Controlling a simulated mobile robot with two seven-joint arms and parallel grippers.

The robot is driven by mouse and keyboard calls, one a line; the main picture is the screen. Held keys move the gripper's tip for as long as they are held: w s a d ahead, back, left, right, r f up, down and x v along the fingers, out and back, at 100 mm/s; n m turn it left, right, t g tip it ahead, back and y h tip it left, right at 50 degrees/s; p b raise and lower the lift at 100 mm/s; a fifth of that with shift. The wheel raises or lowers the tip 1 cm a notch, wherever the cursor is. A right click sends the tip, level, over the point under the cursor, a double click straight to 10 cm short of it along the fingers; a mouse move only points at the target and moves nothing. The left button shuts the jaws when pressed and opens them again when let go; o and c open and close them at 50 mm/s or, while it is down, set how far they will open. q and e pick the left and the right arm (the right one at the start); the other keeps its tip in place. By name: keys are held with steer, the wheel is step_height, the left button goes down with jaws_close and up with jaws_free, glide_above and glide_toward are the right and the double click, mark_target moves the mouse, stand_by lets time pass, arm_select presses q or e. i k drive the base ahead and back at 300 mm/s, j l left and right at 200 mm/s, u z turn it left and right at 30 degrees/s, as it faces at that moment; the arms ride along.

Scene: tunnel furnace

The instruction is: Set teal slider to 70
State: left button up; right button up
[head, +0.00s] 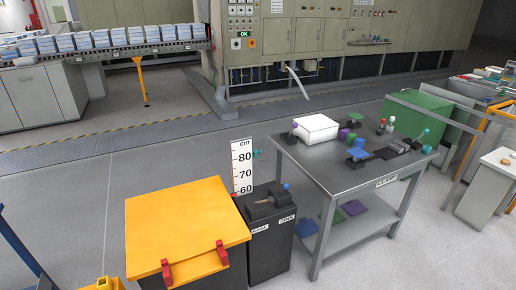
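A white upright scale (242,166) marked "cm" stands behind the dark cabinet, with 80, 70 and 60 readable from top to bottom. A small teal piece (257,153) shows at the scale's right edge, about level with the 80 mark and above the 70 mark. It looks like the teal slider; how it is mounted is too small to tell. The lower part of the scale is hidden by the dark cabinet. Neither of my grippers is in view.
A yellow-lidded box (187,222) with red latches and a dark cabinet (270,238) stand in front of the scale. To the right is a grey table (345,178) with a white box (316,128) and several small coloured parts. Grey floor (80,190) is open at left.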

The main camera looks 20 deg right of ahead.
mark_target(256, 153)
steer(key=l+u, duration=0.1)
steer(key=l, duration=0.65)
steer(key=l+u, duration=0.1)
steer(key=l, duration=0.6)
steer(key=l+u, duration=0.1)
steer(key=l, duration=0.6)
steer(key=k+l+u, duration=0.1)
steer(key=l, duration=0.65)
steer(key=k+l+u, duration=0.1)
steer(key=l, duration=0.6)
